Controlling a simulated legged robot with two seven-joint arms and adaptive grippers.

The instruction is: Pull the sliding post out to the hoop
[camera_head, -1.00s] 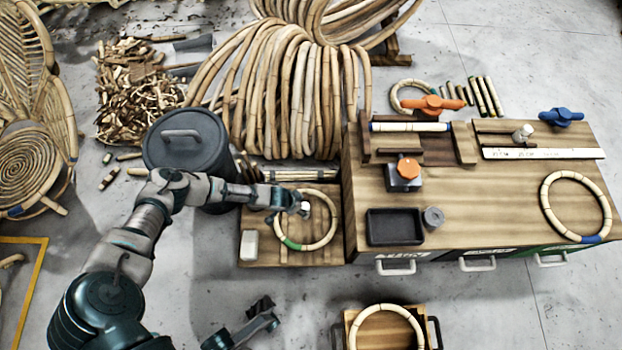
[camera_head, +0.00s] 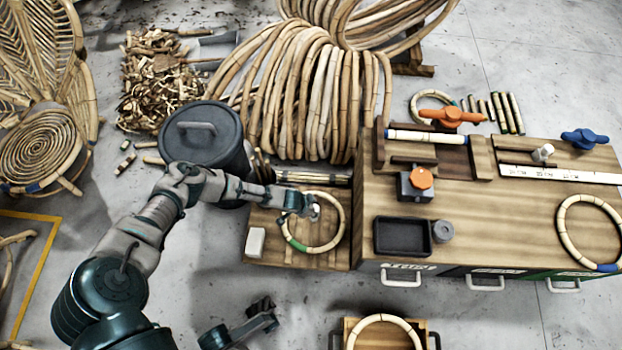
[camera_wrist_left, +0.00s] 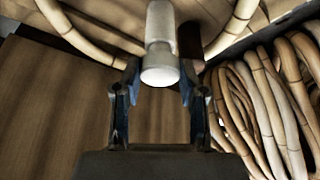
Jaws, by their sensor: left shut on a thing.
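My left gripper (camera_head: 308,208) is at the hoop with a green band (camera_head: 324,248), which lies on a low wooden board. In the left wrist view, my left gripper (camera_wrist_left: 160,92) has its two fingers on either side of the white sliding post (camera_wrist_left: 160,48) and is shut on it. The hoop's rim (camera_wrist_left: 82,38) curves past both sides of the post there. In the head view the post is mostly hidden by my gripper, so its gap to the rim cannot be told. My dark right gripper (camera_head: 262,308) shows low in the head view; its jaws are unclear.
A white block (camera_head: 256,241) sits on the board's left part. A dark lidded bin (camera_head: 205,140) stands behind my left arm. The workbench (camera_head: 480,215) rises just right of the board. A rattan coil (camera_head: 310,95) lies behind.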

